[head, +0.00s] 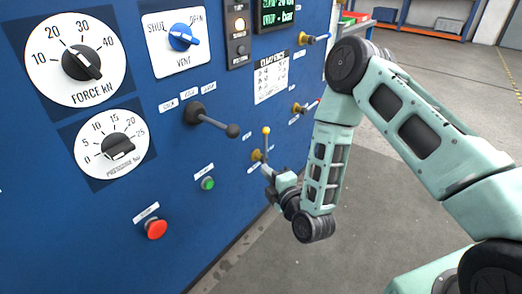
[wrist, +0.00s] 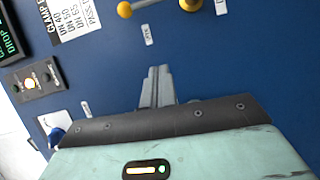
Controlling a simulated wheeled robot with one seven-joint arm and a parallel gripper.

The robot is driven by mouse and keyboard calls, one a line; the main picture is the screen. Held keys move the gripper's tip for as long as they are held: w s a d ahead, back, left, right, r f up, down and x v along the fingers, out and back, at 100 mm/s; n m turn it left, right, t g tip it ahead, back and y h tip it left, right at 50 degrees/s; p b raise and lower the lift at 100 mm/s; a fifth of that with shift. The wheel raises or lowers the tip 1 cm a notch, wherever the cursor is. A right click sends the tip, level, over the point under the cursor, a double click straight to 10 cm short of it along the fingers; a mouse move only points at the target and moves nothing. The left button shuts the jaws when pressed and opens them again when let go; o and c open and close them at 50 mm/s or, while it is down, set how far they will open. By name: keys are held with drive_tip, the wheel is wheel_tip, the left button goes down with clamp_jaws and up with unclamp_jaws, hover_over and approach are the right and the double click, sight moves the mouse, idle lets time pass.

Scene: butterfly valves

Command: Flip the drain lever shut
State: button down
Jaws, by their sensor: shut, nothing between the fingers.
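A small lever with a yellow ball knob (head: 266,131) stands upright from a brass valve body (head: 257,155) low on the blue panel. The wrist view shows its yellow knob (wrist: 124,9) and brass body (wrist: 190,5) at the top edge. My gripper (head: 266,171) is just below this valve in the head view; its fingers (wrist: 158,72) are shut and empty, pointing at the bare panel, apart from the knob. A red-handled valve (head: 299,108) and a blue-handled valve (head: 306,39) sit higher. The labels are too small to read, so I cannot confirm which is the drain lever.
The blue panel (head: 190,240) also carries a dark lever (head: 213,120), a green button (head: 208,183), a red button (head: 156,228) and several dials. Grey floor (head: 360,230) is open to the right. A shelf (head: 430,20) stands far back.

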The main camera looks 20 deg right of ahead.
sight(265, 148)
drive_tip(key=shift+w+d+f+h, duration=0.3)
drive_tip(key=shift+d+f, duration=0.1)
drive_tip(key=shift+d, duration=0.15)
drive_tip(key=shift+w+d+b, duration=0.3)
drive_tip(key=shift+w+b, duration=0.2)
drive_tip(key=shift+w, duration=1.4)
drive_tip(key=shift+w+d+b, duration=0.25)
drive_tip(key=shift+w+b, duration=0.25)
drive_tip(key=shift+w, duration=1.45)
drive_tip(key=shift+w+d+b, duration=0.3)
drive_tip(key=shift+w+b, duration=0.2)
drive_tip(key=shift+w, duration=1.4)
